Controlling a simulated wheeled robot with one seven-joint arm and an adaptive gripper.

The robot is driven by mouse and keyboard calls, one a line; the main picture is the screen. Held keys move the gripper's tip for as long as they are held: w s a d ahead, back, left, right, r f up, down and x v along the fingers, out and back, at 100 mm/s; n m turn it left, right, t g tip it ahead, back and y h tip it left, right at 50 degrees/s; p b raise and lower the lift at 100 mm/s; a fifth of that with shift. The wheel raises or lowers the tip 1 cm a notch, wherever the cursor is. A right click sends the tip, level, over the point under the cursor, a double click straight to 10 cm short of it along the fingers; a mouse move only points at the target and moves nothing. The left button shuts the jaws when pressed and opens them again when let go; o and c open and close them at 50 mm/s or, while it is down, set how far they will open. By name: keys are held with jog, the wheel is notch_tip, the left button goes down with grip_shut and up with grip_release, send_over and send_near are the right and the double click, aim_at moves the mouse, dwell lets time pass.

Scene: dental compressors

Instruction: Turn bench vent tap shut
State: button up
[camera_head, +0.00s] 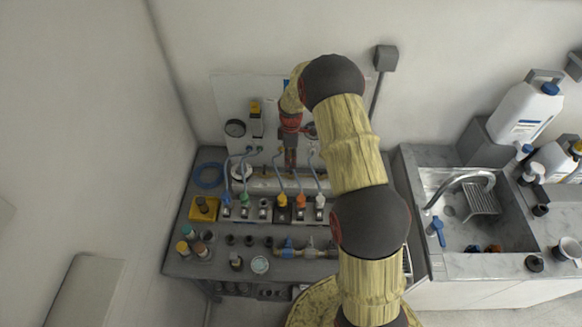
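My gripper (290,160) points down in front of the wall panel, above the back of the grey bench. It looks small and dark, and whether its fingers are apart or closed cannot be made out. A valve with a blue handle (289,246) and metal fittings is at the front of the bench, well below my gripper in the picture. A row of small valve blocks with coloured connectors (282,201) stands mid-bench, with hoses rising from it. I cannot tell for certain which part is the vent tap. My arm hides the bench's right part.
A panel with a round gauge (235,128) is on the wall. A yellow box (204,208), small bottles (188,232) and a blue hose coil (208,175) are at the bench's left. A sink (455,238) and white jugs (527,107) are at the right.

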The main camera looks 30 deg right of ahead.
aim_at(291, 172)
jog(key=shift+f, duration=2.7)
jog(key=c, duration=0.3)
jog(key=c, duration=0.4)
grip_shut()
